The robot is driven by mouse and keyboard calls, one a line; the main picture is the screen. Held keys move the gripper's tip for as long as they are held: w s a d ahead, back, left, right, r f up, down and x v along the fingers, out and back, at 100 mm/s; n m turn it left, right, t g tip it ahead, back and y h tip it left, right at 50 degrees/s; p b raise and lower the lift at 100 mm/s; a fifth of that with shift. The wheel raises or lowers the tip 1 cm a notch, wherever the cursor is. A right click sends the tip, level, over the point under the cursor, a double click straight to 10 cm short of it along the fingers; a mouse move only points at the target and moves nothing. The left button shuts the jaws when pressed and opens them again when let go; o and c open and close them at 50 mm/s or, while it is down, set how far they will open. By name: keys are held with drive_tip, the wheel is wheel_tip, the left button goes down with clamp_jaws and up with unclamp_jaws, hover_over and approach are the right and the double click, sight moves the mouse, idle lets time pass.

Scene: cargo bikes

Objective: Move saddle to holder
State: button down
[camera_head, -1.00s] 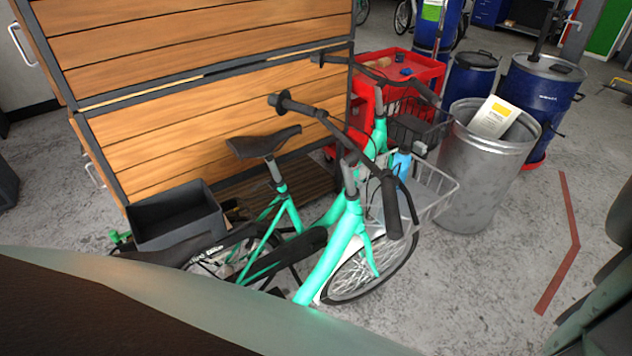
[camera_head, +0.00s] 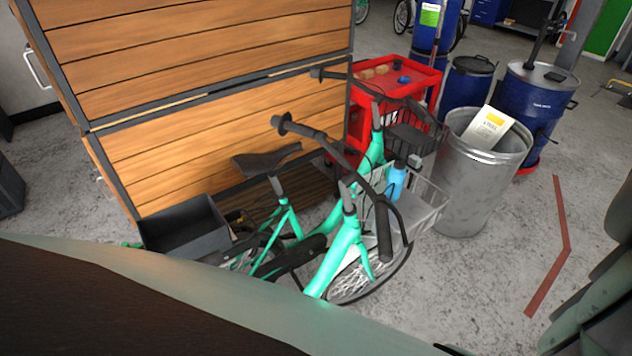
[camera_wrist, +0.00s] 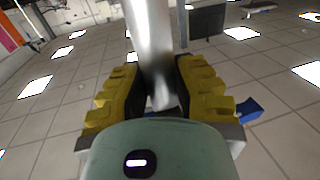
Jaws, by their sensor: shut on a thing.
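My gripper (camera_wrist: 162,92) shows only in the wrist view, with yellow ribbed fingers shut on a silver metal post (camera_wrist: 150,35). The post runs up out of the top of that view; whether a saddle is on it cannot be seen. In the head view, a black saddle (camera_head: 266,160) sits on a turquoise bike (camera_head: 345,245) in front of the wood-panelled cargo box. I cannot make out a saddle holder for certain.
A wooden cargo box (camera_head: 215,115) stands behind the bike. A dark open box (camera_head: 185,235) is at its left. A red cart (camera_head: 425,75), a metal bin (camera_head: 470,190) and blue barrels (camera_head: 535,100) stand right.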

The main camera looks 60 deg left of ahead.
drive_tip(key=shift+r+p, duration=4.55)
drive_tip(key=shift+r, duration=0.45)
